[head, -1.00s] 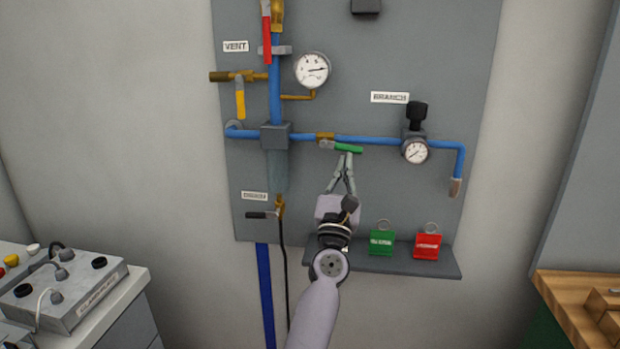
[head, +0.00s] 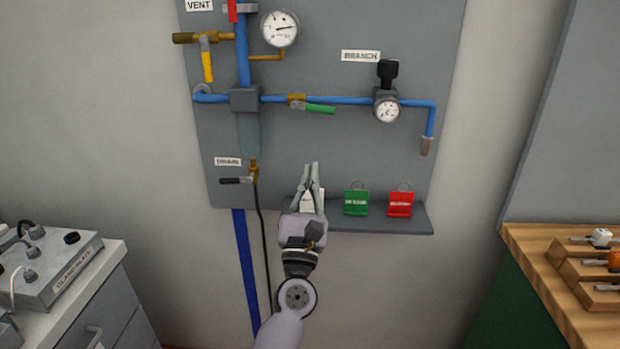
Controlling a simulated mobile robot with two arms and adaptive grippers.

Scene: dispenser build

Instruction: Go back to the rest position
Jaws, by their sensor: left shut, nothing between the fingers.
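My left gripper (head: 312,166) is in front of the lower part of the grey panel (head: 330,160), pointing up. Its fingers are together with nothing between them. It is apart from the green-handled valve (head: 318,109) on the blue pipe above it. The green handle lies roughly along the pipe, tilted slightly down to the right. A whitish tag (head: 307,202) shows partly behind the fingers. My right gripper is not in view.
A shelf (head: 380,224) at the panel's foot holds a green tag (head: 356,202) and a red tag (head: 400,204). A grey control box (head: 45,275) stands on the left cabinet. A wooden bench (head: 530,240) with small racks is at right. Bare wall lies beside the panel.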

